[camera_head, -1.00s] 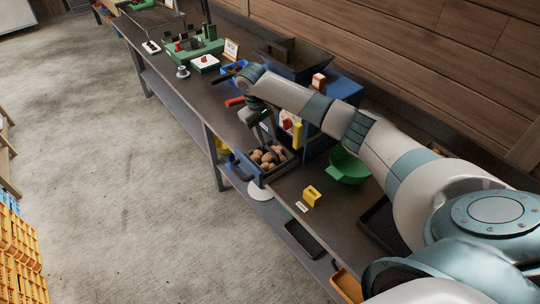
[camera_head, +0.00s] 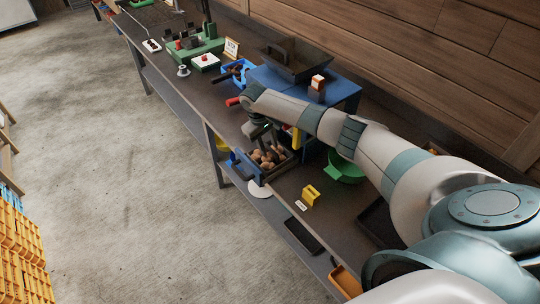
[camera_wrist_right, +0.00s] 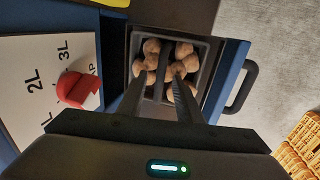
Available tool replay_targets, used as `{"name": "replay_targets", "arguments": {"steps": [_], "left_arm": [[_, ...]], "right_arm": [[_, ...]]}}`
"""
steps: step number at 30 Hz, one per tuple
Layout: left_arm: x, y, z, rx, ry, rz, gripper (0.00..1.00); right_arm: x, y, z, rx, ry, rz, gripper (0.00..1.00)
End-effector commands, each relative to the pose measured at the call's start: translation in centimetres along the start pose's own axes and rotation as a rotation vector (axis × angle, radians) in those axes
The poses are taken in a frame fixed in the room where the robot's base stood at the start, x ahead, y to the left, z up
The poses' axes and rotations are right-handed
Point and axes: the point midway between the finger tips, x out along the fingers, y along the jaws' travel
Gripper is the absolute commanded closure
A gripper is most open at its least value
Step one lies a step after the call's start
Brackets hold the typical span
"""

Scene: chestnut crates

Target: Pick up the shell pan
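The shell pan looks to be the dark pan (camera_head: 291,163) full of brown chestnut pieces, set in a pulled-out blue drawer (camera_head: 246,168) at the front of the blue machine. In the right wrist view the pan (camera_wrist_right: 206,60) has a dark bar (camera_wrist_right: 162,72) across its middle. My right gripper (camera_head: 264,136) is just above the pan in the head view. In the right wrist view its fingers (camera_wrist_right: 161,78) are apart, one on each side of the bar; whether they touch it I cannot tell. My left gripper is not in view.
The blue machine (camera_head: 340,90) carries a dark hopper (camera_head: 297,62). A red knob (camera_wrist_right: 77,91) and a black drawer handle (camera_wrist_right: 243,88) are close to the right gripper. A yellow block (camera_head: 311,195) and a green bowl (camera_head: 345,168) stand on the bench to the right.

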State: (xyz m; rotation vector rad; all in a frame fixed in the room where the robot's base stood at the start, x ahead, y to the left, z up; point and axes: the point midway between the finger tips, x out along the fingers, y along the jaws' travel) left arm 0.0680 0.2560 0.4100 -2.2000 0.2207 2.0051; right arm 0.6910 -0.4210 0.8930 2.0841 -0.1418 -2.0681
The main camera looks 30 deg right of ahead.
Motion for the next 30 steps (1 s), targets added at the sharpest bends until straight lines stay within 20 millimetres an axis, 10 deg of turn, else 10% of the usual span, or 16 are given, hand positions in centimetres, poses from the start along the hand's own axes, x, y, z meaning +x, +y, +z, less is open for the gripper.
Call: {"name": "replay_targets", "arguments": {"steps": [21,26,30], "left_arm": [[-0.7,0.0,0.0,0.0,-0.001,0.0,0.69],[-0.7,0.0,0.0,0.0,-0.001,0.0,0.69],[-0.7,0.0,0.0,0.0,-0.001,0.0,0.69]], "right_arm": [[2.2,0.0,0.0,0.0,0.0,0.0,0.68],[2.2,0.0,0.0,0.0,0.0,0.0,1.0],[2.1,0.0,0.0,0.0,0.001,0.001,1.0]]}}
